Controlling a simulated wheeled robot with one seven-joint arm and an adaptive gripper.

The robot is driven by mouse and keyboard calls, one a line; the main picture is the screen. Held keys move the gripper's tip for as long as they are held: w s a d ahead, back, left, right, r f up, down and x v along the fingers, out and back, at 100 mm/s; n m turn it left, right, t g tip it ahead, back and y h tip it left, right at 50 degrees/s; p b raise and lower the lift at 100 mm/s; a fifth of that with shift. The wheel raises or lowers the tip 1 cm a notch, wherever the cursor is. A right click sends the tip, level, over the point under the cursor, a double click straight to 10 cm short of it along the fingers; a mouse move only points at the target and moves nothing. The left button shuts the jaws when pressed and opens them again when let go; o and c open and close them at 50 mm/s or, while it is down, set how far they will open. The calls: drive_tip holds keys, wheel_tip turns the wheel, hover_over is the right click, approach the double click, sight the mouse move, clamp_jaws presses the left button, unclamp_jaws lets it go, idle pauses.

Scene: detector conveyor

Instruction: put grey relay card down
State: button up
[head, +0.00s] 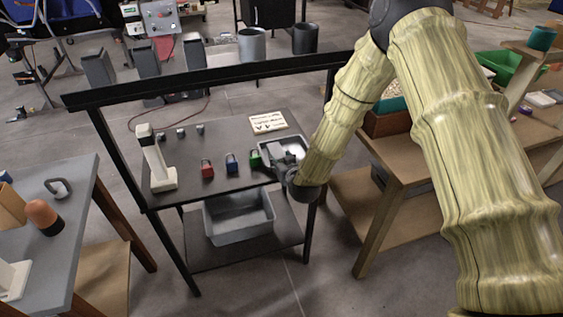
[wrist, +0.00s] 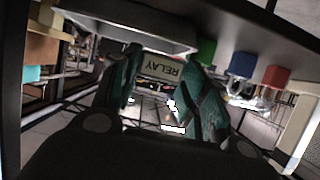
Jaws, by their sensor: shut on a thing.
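The grey relay card (wrist: 165,71), marked RELAY, is between the teal fingers of my gripper (wrist: 162,95) in the wrist view. My gripper is shut on it. In the head view my gripper (head: 287,168) is at the right front of the black table top, by a shallow grey tray (head: 296,144). The tray also shows in the wrist view (wrist: 120,28), just beyond the card. I cannot make out the card in the head view, nor tell whether it touches the tray.
Green (head: 255,160), blue (head: 231,163) and red (head: 207,169) padlocks stand left of my gripper. A white upright device (head: 157,165) is at the table's left. A lettered plate (head: 268,122) lies behind. A black bar (head: 215,76) spans the back. A grey bin (head: 240,218) is below.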

drive_tip(key=shift+a+f, duration=0.1)
drive_tip(key=shift+f, duration=0.45)
drive_tip(key=shift+f, duration=0.5)
drive_tip(key=o, duration=1.1)
drive_tip(key=shift+c, duration=0.2)
drive_tip(key=shift+r, duration=0.1)
drive_tip(key=shift+r+p, duration=0.3)
drive_tip(key=shift+r, duration=0.2)
drive_tip(key=b+v, duration=0.4)
drive_tip(key=v, duration=0.8)
drive_tip(key=shift+f, duration=0.15)
